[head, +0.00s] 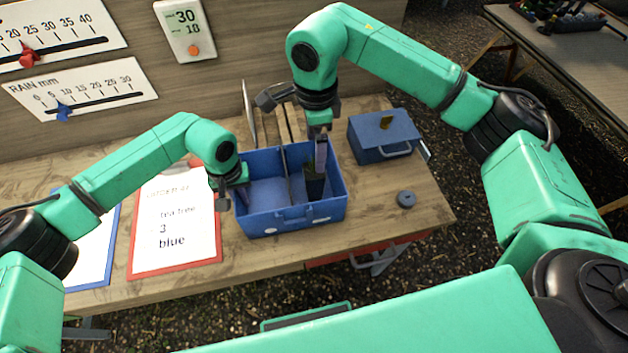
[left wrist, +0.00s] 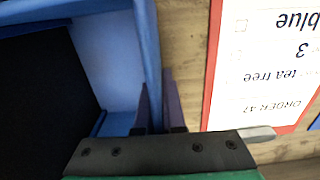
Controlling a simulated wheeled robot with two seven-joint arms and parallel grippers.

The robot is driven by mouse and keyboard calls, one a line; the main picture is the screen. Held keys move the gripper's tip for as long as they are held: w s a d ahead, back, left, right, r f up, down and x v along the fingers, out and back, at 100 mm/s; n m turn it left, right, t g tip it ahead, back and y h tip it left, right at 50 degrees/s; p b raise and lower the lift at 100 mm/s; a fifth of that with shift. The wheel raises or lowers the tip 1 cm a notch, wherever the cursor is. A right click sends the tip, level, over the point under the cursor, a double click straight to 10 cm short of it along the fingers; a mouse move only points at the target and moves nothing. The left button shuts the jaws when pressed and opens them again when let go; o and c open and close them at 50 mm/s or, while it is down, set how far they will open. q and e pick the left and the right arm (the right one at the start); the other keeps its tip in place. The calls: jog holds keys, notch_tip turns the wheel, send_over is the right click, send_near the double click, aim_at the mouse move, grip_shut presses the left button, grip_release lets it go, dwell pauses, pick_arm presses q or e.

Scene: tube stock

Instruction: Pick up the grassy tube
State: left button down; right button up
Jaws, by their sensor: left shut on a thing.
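A dark tube with a dark green, grass-like top (head: 314,184) stands in the right compartment of the blue box (head: 293,215). My left gripper (head: 241,194) is shut on the box's left wall. In the left wrist view its fingers (left wrist: 157,105) lie on either side of that blue wall (left wrist: 150,45). My right gripper (head: 320,150) points down over the right compartment, right at the top of the tube. Its fingers overlap in the picture, so I cannot tell whether they grip the tube.
A divider splits the box; its left compartment looks empty. A red-framed order sheet (head: 176,222) lies left of the box. A smaller lidded blue box (head: 383,137) and a dark round piece (head: 405,199) are on the right. Bare bench lies around them.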

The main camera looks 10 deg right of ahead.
aim_at(314, 170)
jog(key=f, duration=0.9)
jog(key=shift+s+a+f, duration=0.2)
jog(key=shift+f, duration=0.15)
grip_shut()
